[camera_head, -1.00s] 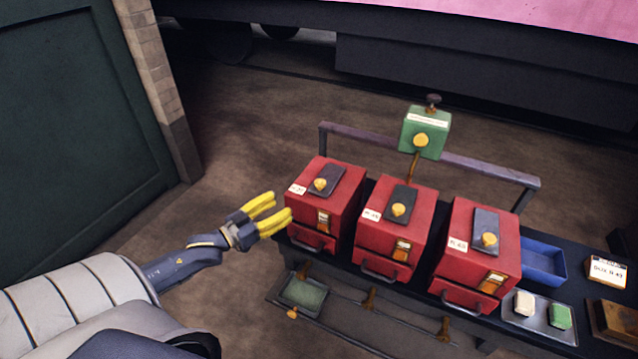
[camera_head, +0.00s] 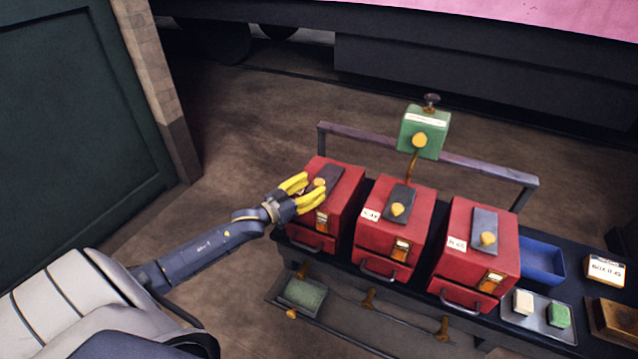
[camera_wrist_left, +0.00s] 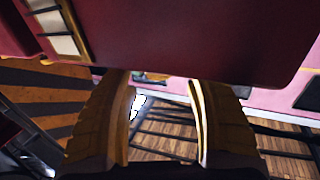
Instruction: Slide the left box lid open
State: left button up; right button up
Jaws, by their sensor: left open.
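Three red boxes stand in a row on the dark bench. The left box (camera_head: 345,215) has a dark sliding lid (camera_head: 332,174) on top with a round yellow knob (camera_head: 319,184). My left gripper (camera_head: 312,190) is open, its yellow fingers at the left box's upper left edge, close around the knob in the head view. Whether they touch the knob cannot be told. In the left wrist view, the two fingers (camera_wrist_left: 165,100) are spread with nothing seen between them, and a red box face (camera_wrist_left: 190,40) fills the top. My right gripper is not in view.
The middle box (camera_head: 392,235) and right box (camera_head: 473,250) stand beside it. A green box (camera_head: 425,135) is on a post behind. A blue tray (camera_head: 543,262) and a small tray with two blocks (camera_head: 540,318) are at the right. The floor left of the bench is clear.

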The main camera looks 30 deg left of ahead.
aim_at(326, 176)
pick_arm(q)
jog(key=shift+x, duration=1.45)
jog(key=shift+c, duration=0.4)
grip_shut()
